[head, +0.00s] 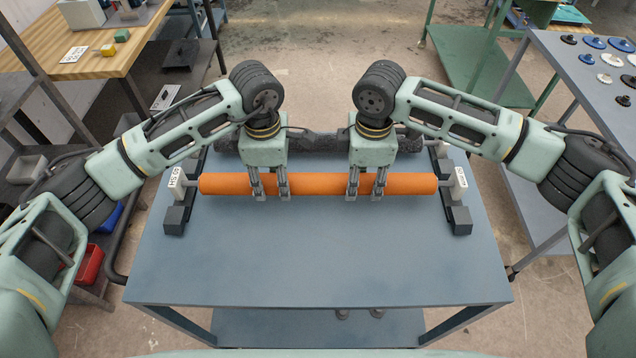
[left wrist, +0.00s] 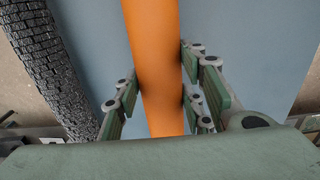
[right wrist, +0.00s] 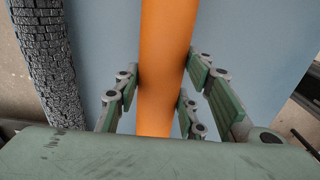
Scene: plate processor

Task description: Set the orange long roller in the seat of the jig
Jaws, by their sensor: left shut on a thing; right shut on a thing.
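The orange long roller (head: 320,184) lies left to right across the blue-grey table, and its pale shaft ends reach the labelled end pieces of the jig. The jig shows as two dark end stands, left (head: 177,218) and right (head: 460,218). My left gripper (head: 270,190) is shut on the roller left of its middle; its fingers straddle the orange body (left wrist: 158,70) in the left wrist view. My right gripper (head: 367,188) is shut on it right of its middle, around the body (right wrist: 165,60) in the right wrist view. I cannot tell whether the roller rests in the seat or is just above it.
A black, rough-textured roller (head: 318,143) lies behind the orange one, parallel to it. The front of the table (head: 320,265) is clear. A wooden bench (head: 110,60) stands at back left, and a table with discs (head: 590,80) stands at right.

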